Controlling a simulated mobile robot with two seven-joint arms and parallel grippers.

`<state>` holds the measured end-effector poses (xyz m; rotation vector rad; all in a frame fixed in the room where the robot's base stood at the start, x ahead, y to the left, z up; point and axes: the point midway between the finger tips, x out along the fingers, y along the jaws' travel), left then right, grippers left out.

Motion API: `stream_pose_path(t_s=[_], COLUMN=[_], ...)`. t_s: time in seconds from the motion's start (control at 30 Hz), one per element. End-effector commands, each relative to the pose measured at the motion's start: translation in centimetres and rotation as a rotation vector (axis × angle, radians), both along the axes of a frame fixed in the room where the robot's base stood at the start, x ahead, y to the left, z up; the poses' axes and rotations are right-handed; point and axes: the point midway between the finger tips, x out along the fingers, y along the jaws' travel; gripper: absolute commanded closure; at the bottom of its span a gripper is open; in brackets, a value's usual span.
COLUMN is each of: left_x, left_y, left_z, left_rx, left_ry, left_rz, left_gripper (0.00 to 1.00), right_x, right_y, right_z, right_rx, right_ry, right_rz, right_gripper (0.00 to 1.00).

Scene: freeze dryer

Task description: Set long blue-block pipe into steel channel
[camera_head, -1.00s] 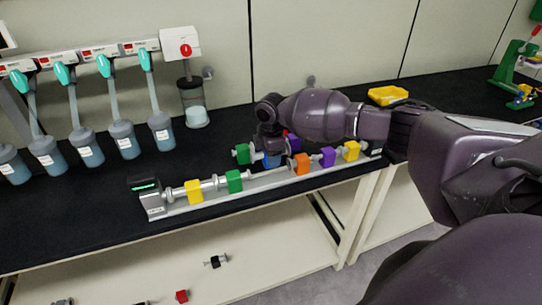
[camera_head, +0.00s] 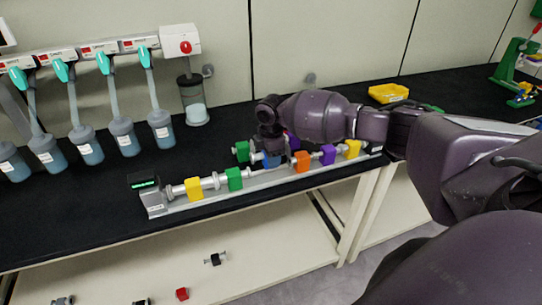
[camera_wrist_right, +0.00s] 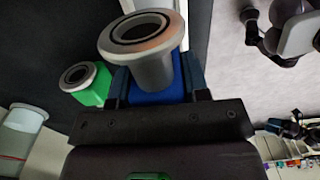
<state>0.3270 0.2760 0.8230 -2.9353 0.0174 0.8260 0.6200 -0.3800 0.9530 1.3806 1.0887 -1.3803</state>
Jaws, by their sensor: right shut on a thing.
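The steel channel (camera_head: 262,185) runs along the front of the black bench. Yellow and green block pipes sit in its left part, with orange, purple and yellow ones in its right part. A bare stretch lies between green and orange. My right gripper (camera_head: 272,149) is shut on the blue-block pipe (camera_head: 271,161), just behind this stretch. In the right wrist view the blue block (camera_wrist_right: 165,88) is between both fingers, with a grey flanged pipe end (camera_wrist_right: 142,38) facing the camera. Whether the pipe touches the channel is hidden. My left gripper is not in view.
A green-block pipe (camera_head: 242,151) lies behind the channel, beside the blue one. A purple piece (camera_head: 292,141) is partly hidden by my arm. Flasks (camera_head: 122,139) hang at the back left. A yellow tray (camera_head: 388,93) is behind my arm. The bench's left front is clear.

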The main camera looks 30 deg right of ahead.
Motion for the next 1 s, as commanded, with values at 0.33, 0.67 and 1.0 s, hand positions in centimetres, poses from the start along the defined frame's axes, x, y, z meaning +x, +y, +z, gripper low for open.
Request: stream_pose_path(t_s=[0.33,0.67,1.0], left_x=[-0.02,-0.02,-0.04], left_y=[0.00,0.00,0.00], left_z=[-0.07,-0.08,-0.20], left_rx=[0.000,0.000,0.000], left_ry=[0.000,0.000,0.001], left_rz=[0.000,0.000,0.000], left_gripper=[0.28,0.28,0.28], right_x=[0.04,0.04,0.03], right_y=[0.00,-0.01,-0.04], right_z=[-0.32,-0.39,-0.91], right_rx=[0.000,0.000,0.000], right_ry=[-0.001,-0.001,-0.001], right_rz=[0.000,0.000,-0.001], right_gripper=[0.91,0.91,0.91])
